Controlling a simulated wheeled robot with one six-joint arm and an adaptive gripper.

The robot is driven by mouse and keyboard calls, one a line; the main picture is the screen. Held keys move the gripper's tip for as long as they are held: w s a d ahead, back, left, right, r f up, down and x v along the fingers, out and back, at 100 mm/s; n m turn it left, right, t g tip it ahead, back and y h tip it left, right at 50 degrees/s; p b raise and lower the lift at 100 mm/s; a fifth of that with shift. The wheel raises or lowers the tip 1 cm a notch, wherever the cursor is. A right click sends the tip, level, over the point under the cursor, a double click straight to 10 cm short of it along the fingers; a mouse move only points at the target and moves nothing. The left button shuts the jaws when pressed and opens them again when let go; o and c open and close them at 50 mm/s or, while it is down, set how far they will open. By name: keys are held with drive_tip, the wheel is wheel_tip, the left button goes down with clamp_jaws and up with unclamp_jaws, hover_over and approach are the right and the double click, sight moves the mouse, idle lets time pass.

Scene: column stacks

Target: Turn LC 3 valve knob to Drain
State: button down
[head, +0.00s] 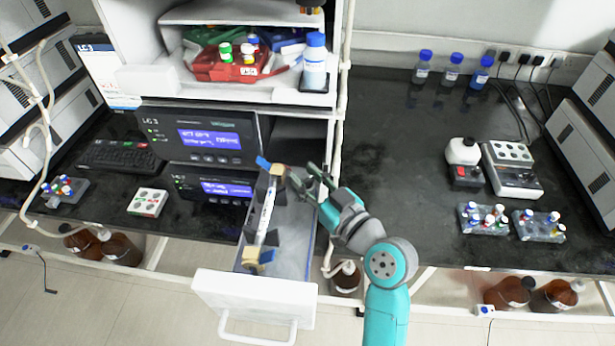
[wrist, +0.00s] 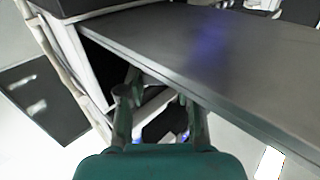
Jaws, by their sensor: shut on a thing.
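The LC 3 stack stands at the left in the head view, with its LC 3 display unit (head: 205,137) above an open drawer (head: 255,290). A white labelled column (head: 265,215) lies in the drawer between tan-ended fittings and dark clamps. My gripper (head: 303,178) is at the drawer's far right side, beside the column's far end. It is shut on a small part, apparently the valve knob, which the fingers mostly hide. In the wrist view my gripper (wrist: 160,110) has its fingers either side of dark and white parts. Knob markings and its setting are not readable.
A dark panel edge (wrist: 175,75) runs close above my fingers in the wrist view. A white post (head: 340,110) stands behind my gripper. A tray with a red holder (head: 225,70) and a blue-capped bottle (head: 314,65) is above.

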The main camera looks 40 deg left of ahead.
idle(0.3)
drive_tip(key=c, duration=1)
unclamp_jaws()
drive_tip(key=shift+c, duration=0.2)
drive_tip(key=v, duration=1.2)
drive_tip(key=shift+w, duration=0.15)
drive_tip(key=shift+f, duration=0.1)
drive_tip(key=shift+d+f, duration=0.1)
